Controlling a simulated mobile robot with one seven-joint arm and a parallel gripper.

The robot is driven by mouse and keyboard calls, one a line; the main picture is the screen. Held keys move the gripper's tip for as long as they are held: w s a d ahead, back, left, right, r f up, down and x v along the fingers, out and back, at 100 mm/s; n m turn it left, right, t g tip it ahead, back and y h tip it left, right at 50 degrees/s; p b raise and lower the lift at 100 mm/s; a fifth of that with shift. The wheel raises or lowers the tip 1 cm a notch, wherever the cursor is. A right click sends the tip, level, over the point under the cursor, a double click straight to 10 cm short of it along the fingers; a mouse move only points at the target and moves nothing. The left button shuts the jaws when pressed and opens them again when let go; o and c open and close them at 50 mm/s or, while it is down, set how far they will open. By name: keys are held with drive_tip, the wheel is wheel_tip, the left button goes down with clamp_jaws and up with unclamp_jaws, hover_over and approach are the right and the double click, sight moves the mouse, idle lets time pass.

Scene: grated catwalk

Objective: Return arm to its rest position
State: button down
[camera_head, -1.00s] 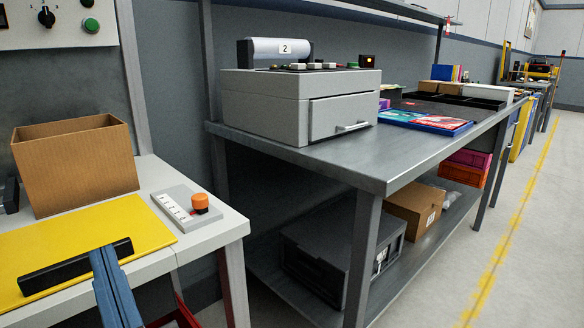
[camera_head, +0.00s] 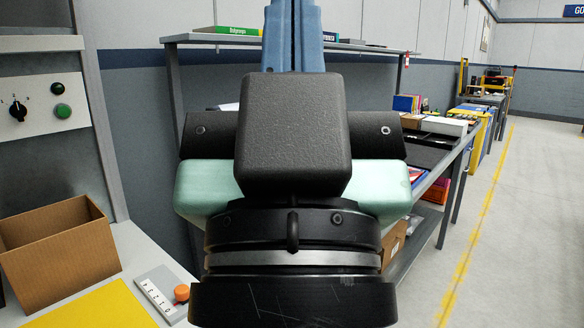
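My arm's end and my gripper (camera_head: 293,135) fill the middle of the head view, very close to the camera. A black ringed flange is at the bottom, with a pale green body above it. A black block and a wide black crossbar sit in front of that body. Blue parts with a dark seam between them rise to the top edge, where they are cut off. No fingertips show clearly, so I cannot tell how far apart they are. I see nothing held in what is visible.
A white bench at lower left holds an open cardboard box (camera_head: 58,255), a yellow mat (camera_head: 95,310) and a small panel with an orange knob (camera_head: 182,293). A grey workbench behind my arm is mostly hidden. Clear floor (camera_head: 530,220) with a yellow line lies at right.

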wheel_tip(320, 180, up, 24)
drive_tip(key=p, duration=2.2)
drive_tip(key=shift+r, duration=0.15)
